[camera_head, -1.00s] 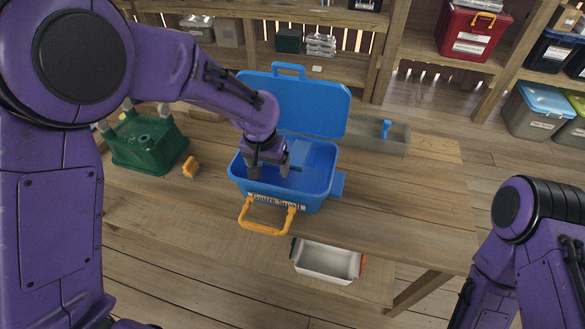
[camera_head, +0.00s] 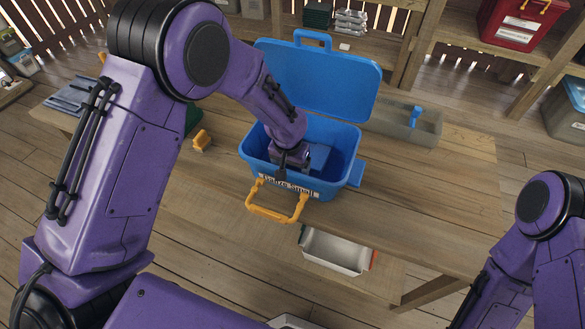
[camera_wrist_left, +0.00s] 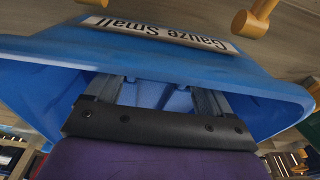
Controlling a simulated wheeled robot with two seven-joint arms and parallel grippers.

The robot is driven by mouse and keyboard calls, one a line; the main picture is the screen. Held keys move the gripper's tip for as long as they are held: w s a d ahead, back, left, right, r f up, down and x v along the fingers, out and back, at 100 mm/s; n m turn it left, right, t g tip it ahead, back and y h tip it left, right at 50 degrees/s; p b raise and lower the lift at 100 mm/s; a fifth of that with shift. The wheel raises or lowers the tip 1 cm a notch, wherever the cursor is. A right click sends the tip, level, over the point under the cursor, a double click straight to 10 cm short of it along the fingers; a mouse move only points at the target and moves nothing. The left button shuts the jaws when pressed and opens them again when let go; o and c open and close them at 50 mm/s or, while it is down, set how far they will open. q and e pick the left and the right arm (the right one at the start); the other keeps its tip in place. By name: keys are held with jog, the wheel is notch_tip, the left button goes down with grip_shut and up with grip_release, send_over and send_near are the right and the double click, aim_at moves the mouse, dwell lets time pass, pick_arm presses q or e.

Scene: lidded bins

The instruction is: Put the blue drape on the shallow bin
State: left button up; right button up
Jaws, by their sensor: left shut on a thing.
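A blue bin (camera_head: 345,175) labelled "Gauze Small" stands open on the wooden table, its lid (camera_head: 320,85) raised at the back. A lighter blue piece, apparently the blue drape (camera_head: 319,156), lies inside it. My left gripper (camera_head: 290,165) reaches down into the bin. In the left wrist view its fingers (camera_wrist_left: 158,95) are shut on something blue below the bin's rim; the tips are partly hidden. A low grey open container (camera_head: 392,122), possibly the shallow bin, stands on the table to the right. My right arm shows at lower right, its gripper out of frame.
An orange handle (camera_head: 275,213) hangs at the blue bin's front. A small orange piece (camera_head: 201,140) lies to its left. A whitish tray (camera_head: 337,250) sits below the table's front edge. The tabletop right of the blue bin is mostly clear.

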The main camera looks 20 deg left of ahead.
pick_arm(q)
jog(key=shift+f, duration=1.05)
jog(key=o, duration=1.1)
notch_tip(320, 180, up, 12)
jog(key=s+b, duration=0.1)
jog(key=b, duration=0.1)
jog(key=shift+s, duration=0.4)
